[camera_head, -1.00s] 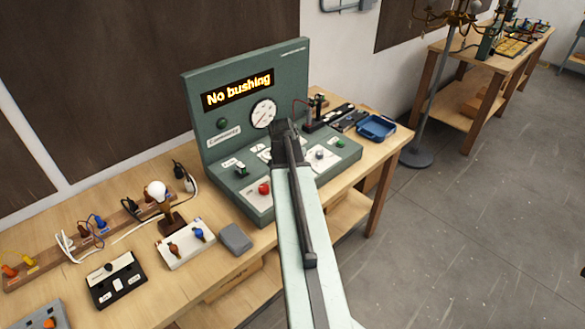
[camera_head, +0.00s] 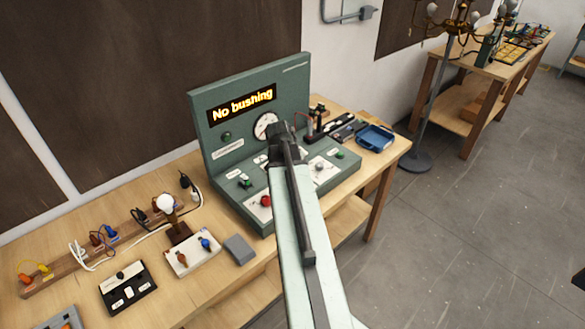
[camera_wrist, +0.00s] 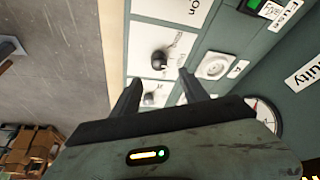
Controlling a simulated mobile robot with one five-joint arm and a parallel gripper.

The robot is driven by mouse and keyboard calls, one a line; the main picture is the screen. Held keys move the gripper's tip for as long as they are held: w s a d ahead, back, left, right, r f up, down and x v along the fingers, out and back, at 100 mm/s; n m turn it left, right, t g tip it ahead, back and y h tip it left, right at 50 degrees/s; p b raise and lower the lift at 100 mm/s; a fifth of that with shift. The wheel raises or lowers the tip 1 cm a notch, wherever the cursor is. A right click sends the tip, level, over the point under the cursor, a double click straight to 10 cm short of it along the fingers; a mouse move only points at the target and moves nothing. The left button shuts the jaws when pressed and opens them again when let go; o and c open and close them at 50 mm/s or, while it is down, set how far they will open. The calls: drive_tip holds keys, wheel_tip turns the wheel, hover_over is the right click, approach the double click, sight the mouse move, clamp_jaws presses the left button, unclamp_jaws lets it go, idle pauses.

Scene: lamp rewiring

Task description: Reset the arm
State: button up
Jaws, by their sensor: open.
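My arm (camera_head: 297,230) reaches up from the bottom of the head view, and its end covers part of the green test console (camera_head: 207,137). My gripper (camera_wrist: 160,92) is open in the wrist view, its two dark fingers apart with nothing held between them. Past the fingers are the console's white panels with a dark knob (camera_wrist: 158,59) and a second knob (camera_wrist: 150,99). In the head view the gripper's end is near the console's gauge (camera_head: 266,124), and its fingertips are hard to make out. The console's display (camera_head: 241,103) reads "No bushing".
The console stands on a wooden bench (camera_head: 150,240). To its left are a bulb (camera_head: 165,202), a white switch box (camera_head: 193,255), a black box (camera_head: 127,287) and a grey block (camera_head: 239,249). A blue tray (camera_head: 375,138) is at the right end. A floor lamp (camera_head: 432,100) stands beyond.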

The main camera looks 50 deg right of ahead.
drive_tip(key=shift+f, duration=0.1)
idle(0.3)
